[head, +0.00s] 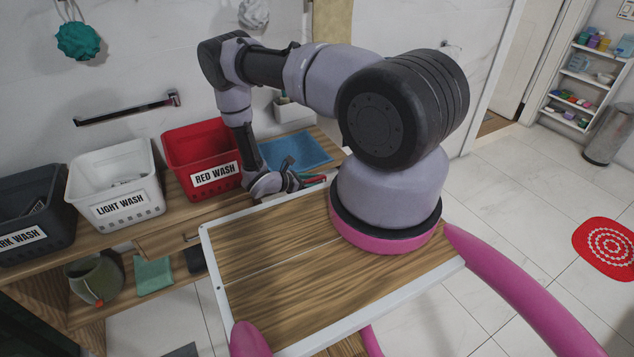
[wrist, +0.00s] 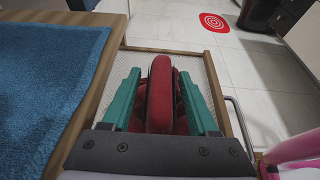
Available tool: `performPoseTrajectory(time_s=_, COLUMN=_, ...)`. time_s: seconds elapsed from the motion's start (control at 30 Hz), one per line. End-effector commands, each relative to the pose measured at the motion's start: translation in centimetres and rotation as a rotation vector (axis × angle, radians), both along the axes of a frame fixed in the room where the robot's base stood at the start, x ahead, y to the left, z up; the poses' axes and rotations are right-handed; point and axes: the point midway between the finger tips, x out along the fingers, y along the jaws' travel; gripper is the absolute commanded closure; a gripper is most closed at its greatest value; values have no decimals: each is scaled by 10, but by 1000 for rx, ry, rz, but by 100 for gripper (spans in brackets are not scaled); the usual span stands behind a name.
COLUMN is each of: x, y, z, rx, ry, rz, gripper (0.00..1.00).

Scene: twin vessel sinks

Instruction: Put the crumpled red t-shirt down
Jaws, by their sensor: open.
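The crumpled red t-shirt (wrist: 161,88) is a dark red bundle in the wrist view. It sits between the two teal fingers of my gripper (wrist: 160,74), with visible gaps beside its upper part. The fingers are apart. Below is an open drawer or tray (wrist: 212,68) with a wooden rim and a pale woven-looking bottom. I cannot tell whether the shirt rests on that bottom. In the head view my gripper (head: 312,182) is beside the wooden counter, with only a little red showing near it.
A blue towel (wrist: 45,75) lies on the counter left of my gripper. The red wash basket (head: 208,160), light wash basket (head: 115,190) and dark wash basket (head: 35,215) stand along the counter. A red round-patterned mat (head: 606,248) lies on the open tiled floor.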

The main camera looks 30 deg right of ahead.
Motion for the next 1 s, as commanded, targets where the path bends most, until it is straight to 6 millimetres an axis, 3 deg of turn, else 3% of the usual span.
performPoseTrajectory(time_s=0.17, x=1, y=15, z=8, rx=1, ry=-1, rz=4, gripper=40)
performPoseTrajectory(time_s=0.6, x=-2, y=95, z=42, rx=0, ry=-2, rz=2, gripper=40)
performPoseTrajectory(time_s=0.8, x=-4, y=110, z=48, rx=0, ry=0, rz=1, gripper=40)
performPoseTrajectory(time_s=1.0, x=-4, y=111, z=49, rx=0, ry=-1, rz=0, gripper=40)
